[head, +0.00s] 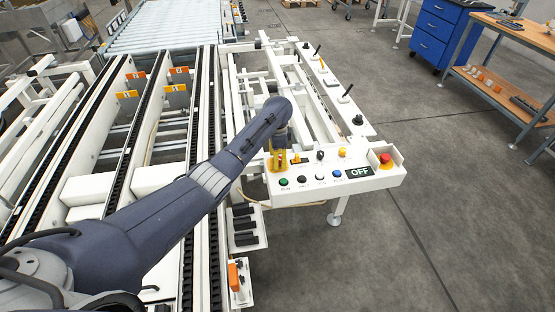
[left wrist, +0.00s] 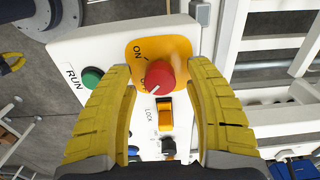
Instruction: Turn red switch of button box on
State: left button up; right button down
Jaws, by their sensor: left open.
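The white button box (head: 310,187) is at the end of the conveyor frame. In the left wrist view, its red switch (left wrist: 160,75) is a round knob on a yellow-orange plate (left wrist: 178,47) marked ON and OFF, with OFF partly covered. A white mark on the knob points down-left, nearer the OFF lettering. My left gripper (head: 279,155) is over the box's left end. Its yellow fingers (left wrist: 163,71) are open, one on each side of the knob; contact is not clear. In the head view the gripper hides the knob.
A green RUN button (left wrist: 92,77) and a yellow LOCK switch (left wrist: 165,116) are close to the fingers. Black levers stand on the rail behind. Floor to the right is clear.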

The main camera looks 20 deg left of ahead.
pick_arm(q)
jog(key=shift+f, duration=0.15)
jog(key=shift+c, duration=0.2)
grip_shut()
